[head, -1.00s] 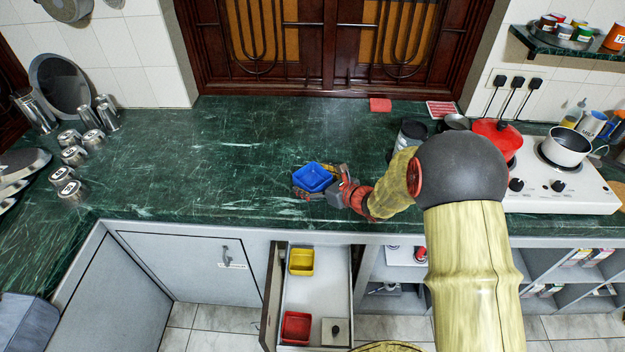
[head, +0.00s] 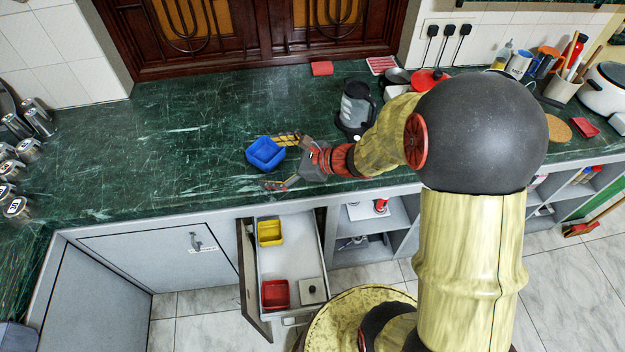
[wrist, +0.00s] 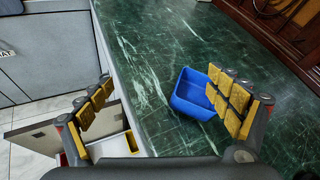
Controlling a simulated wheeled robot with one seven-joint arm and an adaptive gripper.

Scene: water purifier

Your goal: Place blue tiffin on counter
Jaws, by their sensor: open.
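The blue tiffin (head: 265,154) is a small open square box. It sits upright on the green marble counter (head: 190,130), set back from the front edge. My gripper (head: 281,163) is open and empty just to the right of the tiffin, low over the counter. In the wrist view, the tiffin (wrist: 194,96) lies near the right-hand finger, which hides part of its side. The left-hand finger is well apart from it, over the counter's front edge. I cannot tell whether the right-hand finger touches the tiffin.
A dark jug (head: 356,108) stands behind my arm. Steel canisters (head: 28,150) stand at the left. The counter between is clear.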

